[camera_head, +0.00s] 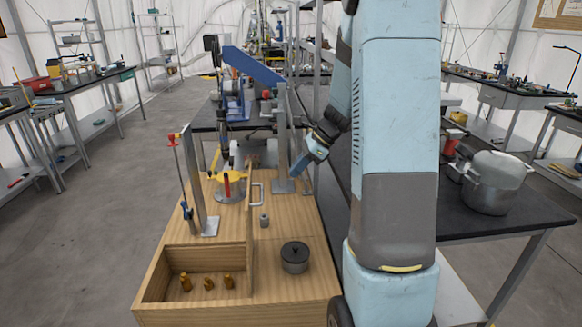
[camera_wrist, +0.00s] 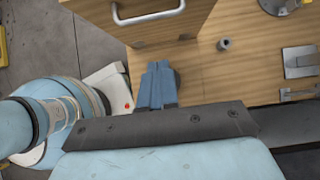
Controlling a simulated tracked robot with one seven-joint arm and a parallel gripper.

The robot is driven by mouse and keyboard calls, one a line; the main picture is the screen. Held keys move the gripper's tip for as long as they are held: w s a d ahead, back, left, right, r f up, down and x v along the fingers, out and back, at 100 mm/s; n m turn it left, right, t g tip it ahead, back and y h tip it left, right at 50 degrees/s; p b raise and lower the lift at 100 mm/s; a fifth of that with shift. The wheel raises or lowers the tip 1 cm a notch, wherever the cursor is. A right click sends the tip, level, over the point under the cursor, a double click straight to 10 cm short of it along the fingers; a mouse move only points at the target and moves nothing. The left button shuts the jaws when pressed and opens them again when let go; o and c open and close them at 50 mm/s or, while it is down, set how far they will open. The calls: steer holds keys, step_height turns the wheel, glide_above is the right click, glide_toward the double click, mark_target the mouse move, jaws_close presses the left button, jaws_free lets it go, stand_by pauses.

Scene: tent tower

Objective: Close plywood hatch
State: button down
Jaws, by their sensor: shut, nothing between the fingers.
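The plywood hatch (camera_head: 249,228) shows as a thin panel standing up from the wooden bench top, seen nearly edge-on. A metal handle (camera_head: 258,194) is fixed to its right face. In the wrist view the hatch (camera_wrist: 185,28) is at the top centre with its handle (camera_wrist: 148,14) at the top edge. An open compartment (camera_head: 160,272) lies left of the hatch, with several brass pieces in it. My gripper (camera_head: 296,171) is right of the hatch and handle, apart from the handle. In the wrist view its blue fingers (camera_wrist: 157,70) are together and empty, below the hatch's lower edge.
A black lidded pot (camera_head: 295,257) and a small grey cylinder (camera_head: 264,220) stand on the bench top right of the hatch. A metal post (camera_head: 284,130) rises near my gripper.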

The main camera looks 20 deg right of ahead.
steer(key=w+a+f, duration=0.2)
steer(key=a+f, duration=0.3)
steer(key=a, duration=0.2)
steer(key=shift+w+a+f, duration=0.15)
steer(key=shift+a+f, duration=0.1)
steer(key=shift+f, duration=0.05)
